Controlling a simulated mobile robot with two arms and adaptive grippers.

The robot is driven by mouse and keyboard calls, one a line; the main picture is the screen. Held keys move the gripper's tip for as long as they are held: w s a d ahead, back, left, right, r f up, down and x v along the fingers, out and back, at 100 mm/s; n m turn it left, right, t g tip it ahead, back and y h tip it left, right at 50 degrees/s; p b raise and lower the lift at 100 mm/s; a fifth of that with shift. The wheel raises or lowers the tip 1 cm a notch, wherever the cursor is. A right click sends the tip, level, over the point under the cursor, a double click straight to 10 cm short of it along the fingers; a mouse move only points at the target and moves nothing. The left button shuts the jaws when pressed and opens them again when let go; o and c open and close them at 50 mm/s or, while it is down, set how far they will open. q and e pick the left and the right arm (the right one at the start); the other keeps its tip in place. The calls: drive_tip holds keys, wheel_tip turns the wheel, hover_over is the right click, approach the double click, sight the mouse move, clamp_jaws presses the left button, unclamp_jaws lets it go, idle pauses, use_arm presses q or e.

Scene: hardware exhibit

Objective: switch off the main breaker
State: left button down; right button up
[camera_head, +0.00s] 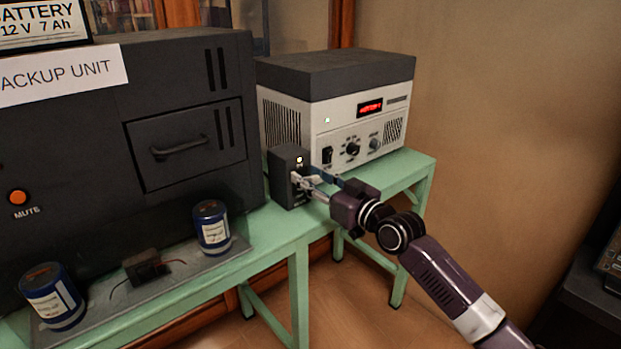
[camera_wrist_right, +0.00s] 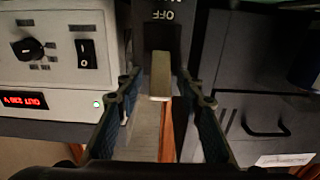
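The main breaker (camera_head: 284,178) is a small dark box with a small white light, standing on the green bench in front of the pale power unit. In the right wrist view its dark face (camera_wrist_right: 180,36) carries an upside-down OFF label, and a pale lever (camera_wrist_right: 160,76) sticks out below the label. My right gripper (camera_head: 316,182) is at the front of the breaker. In the right wrist view its two fingers (camera_wrist_right: 160,108) are apart, one on each side of the lever, with gaps showing. Contact with the lever cannot be made out. My left gripper is not in view.
The pale power unit (camera_head: 335,112) has knobs, a rocker switch and a red display. The dark backup unit (camera_head: 80,150) stands left of the breaker.

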clamp_jaws()
drive_tip(key=shift+f, duration=0.1)
idle(0.5)
